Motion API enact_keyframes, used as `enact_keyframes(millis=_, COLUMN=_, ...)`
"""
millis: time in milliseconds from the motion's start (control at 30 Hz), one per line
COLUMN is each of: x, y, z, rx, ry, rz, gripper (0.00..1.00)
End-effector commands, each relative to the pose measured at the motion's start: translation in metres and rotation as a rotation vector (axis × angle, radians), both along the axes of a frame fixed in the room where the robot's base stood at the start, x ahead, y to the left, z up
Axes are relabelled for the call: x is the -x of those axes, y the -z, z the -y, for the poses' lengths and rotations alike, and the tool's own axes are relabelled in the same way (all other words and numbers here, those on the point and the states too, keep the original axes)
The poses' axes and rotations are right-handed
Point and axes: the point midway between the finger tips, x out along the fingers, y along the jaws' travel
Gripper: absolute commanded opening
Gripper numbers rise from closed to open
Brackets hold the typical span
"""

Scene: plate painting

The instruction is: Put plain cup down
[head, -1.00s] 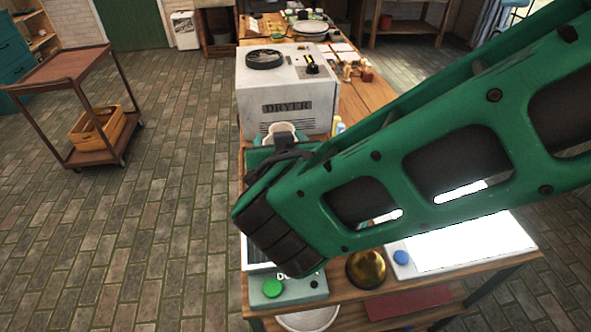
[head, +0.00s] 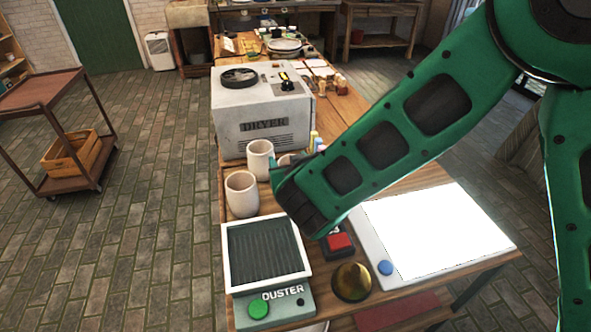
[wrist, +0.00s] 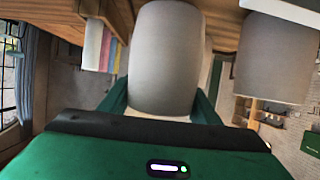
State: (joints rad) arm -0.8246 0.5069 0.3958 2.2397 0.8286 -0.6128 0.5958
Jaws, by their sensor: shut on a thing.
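A plain pale cup (wrist: 165,58) fills the middle of the wrist view, between the green fingers of my gripper (wrist: 160,108). The gripper is shut on it. In the head view my gripper (head: 281,168) is at the worktable, just right of two other pale cups, and the arm hides most of it. Only a small part of the held cup (head: 287,159) shows there. One standing cup (head: 241,195) is behind the duster, and another (head: 259,161) is by the dryer. A second cup (wrist: 276,58) also shows at right in the wrist view. I cannot tell whether the held cup touches the table.
The dryer (head: 262,115) stands behind the cups. The duster (head: 268,252), a red button (head: 340,242), a brass dome (head: 352,282) and a bright white panel (head: 440,230) are in front. Coloured bottles (wrist: 103,48) are close beside the held cup.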

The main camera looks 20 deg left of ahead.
Motion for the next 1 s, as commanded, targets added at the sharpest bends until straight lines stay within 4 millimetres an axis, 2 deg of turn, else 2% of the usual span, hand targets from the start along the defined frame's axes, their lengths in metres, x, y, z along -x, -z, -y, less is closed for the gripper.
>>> enact_keyframes(millis=100, x=0.0, y=0.018, z=0.0, rx=0.003, ry=-0.001, rz=-0.002, gripper=0.27)
enact_keyframes(millis=200, x=0.0, y=0.025, z=0.0, rx=0.002, ry=0.001, rz=0.0, gripper=0.27)
enact_keyframes(millis=533, x=0.0, y=0.027, z=0.0, rx=0.0, ry=0.0, rz=0.0, gripper=0.27)
enact_keyframes(millis=567, x=0.0, y=0.027, z=0.0, rx=0.001, ry=0.0, rz=-0.001, gripper=0.62)
enact_keyframes(millis=600, x=0.0, y=0.027, z=0.0, rx=0.001, ry=0.0, rz=-0.001, gripper=0.71)
enact_keyframes(millis=633, x=0.0, y=0.027, z=0.0, rx=0.001, ry=0.0, rz=-0.001, gripper=0.76)
enact_keyframes(millis=1000, x=0.002, y=0.024, z=0.001, rx=0.001, ry=0.0, rz=-0.001, gripper=0.76)
